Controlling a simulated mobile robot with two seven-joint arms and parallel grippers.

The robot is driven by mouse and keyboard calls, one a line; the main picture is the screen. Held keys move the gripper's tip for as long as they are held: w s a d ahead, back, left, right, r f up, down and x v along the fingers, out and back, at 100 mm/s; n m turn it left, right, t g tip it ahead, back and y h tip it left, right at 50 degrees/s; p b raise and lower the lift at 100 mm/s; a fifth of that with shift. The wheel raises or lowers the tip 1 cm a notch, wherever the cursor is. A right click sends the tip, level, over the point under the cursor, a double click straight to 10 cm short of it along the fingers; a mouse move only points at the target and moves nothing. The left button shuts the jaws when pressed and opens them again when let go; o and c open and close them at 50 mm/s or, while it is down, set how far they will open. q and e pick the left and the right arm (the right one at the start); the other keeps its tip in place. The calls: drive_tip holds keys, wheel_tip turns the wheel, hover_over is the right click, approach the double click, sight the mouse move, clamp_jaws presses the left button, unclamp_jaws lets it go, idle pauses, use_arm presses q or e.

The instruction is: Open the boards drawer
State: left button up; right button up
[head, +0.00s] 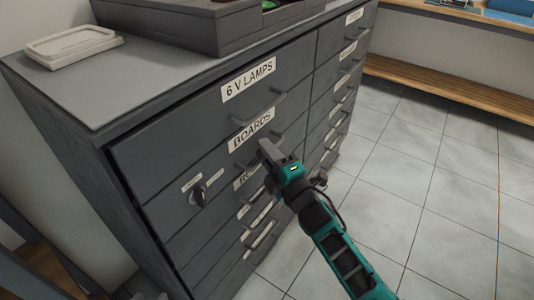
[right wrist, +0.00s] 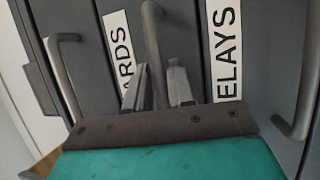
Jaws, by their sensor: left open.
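The boards drawer (head: 220,160) is in the grey cabinet, below the drawer labelled 6 V LAMPS, and looks flush with its neighbours. Its white BOARDS label (head: 251,130) shows in the head view, and partly in the right wrist view (right wrist: 121,50). My right gripper (head: 268,152) is at this drawer's handle. In the right wrist view the grey bar handle (right wrist: 152,35) runs down between the two fingers, which look close against it. My left gripper is not in view.
A dark knob (head: 198,196) sits left of the gripper. The 6 V LAMPS handle (head: 266,108) is just above. The RELAYS label (right wrist: 225,45) and another handle (right wrist: 295,110) are close by. Tiled floor (head: 430,180) in front is clear up to a wooden bench shelf (head: 450,88).

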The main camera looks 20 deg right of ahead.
use_arm(q)
drive_tip(key=shift+w+d, duration=0.1)
use_arm(e)
drive_tip(key=shift+c, duration=0.3)
clamp_jaws()
use_arm(q)
drive_tip(key=shift+w+r, duration=0.1)
wheel_tip(320, 180, up, 6)
drive_tip(key=s+d+p, duration=0.1)
drive_tip(key=s+p, duration=0.1)
drive_tip(key=p, duration=0.4)
drive_tip(key=shift+d, duration=0.15)
use_arm(e)
drive_tip(key=s+d, duration=0.9)
drive_tip(key=s, duration=0.2)
drive_tip(key=s+d, duration=0.9)
drive_tip(key=s, duration=0.3)
use_arm(q)
drive_tip(key=shift+f, duration=0.2)
